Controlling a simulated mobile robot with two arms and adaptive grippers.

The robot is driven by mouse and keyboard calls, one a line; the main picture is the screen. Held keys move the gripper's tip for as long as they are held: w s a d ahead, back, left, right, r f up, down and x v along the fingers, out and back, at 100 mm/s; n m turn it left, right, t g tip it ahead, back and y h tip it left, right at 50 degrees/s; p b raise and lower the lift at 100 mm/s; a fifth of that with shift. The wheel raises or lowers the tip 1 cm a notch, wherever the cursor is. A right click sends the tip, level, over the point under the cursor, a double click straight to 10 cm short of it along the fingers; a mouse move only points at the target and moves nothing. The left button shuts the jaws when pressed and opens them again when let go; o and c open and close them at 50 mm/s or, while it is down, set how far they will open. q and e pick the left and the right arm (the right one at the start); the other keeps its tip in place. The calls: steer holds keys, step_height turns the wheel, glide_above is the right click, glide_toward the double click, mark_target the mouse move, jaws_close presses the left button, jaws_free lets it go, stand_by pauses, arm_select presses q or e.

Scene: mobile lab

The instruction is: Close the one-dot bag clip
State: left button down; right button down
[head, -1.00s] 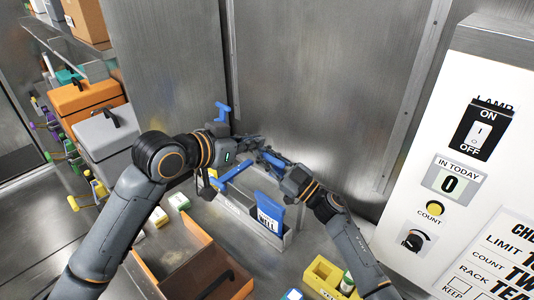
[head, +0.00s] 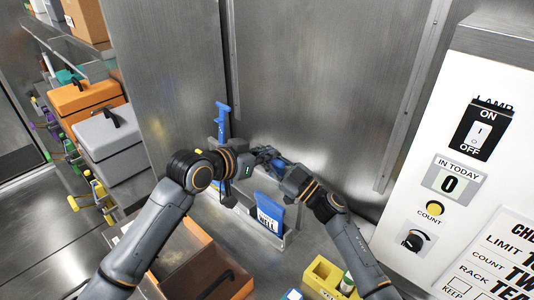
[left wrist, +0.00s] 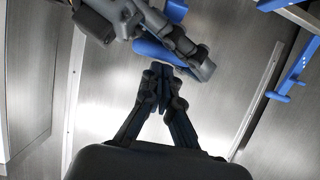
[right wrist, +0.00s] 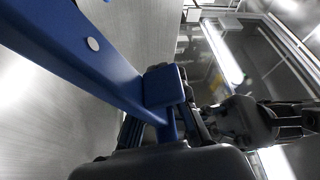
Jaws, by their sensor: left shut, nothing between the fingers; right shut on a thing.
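A blue bag clip with one pale dot on its arm (right wrist: 85,60) fills the left of the right wrist view. My right gripper (head: 276,161) is shut on it; the clip (left wrist: 150,51) also shows in the left wrist view. Whether its two arms are together is unclear. My left gripper (head: 262,152) is shut and empty beside the right one. In the left wrist view, its fingertips (left wrist: 166,70) are just below the clip and my right gripper, apparently without touching; contact is uncertain.
Another blue clip (head: 222,121) stands upright behind my left wrist. A brown open box (head: 190,262) and a yellow block (head: 325,277) are in front. The metal wall (head: 310,90) is close behind.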

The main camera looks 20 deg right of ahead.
arm_select(q)
steer(key=shift+s+a+f, duration=0.3)
steer(key=shift+a+f, duration=0.2)
steer(key=shift+f, duration=0.3)
arm_select(e)
steer(key=shift+d+r, duration=0.1)
arm_select(q)
steer(key=shift+s+a+f, duration=0.1)
arm_select(e)
steer(key=c, duration=1.3)
jaws_free()
steer(key=shift+r, duration=0.1)
steer(key=shift+s, duration=0.1)
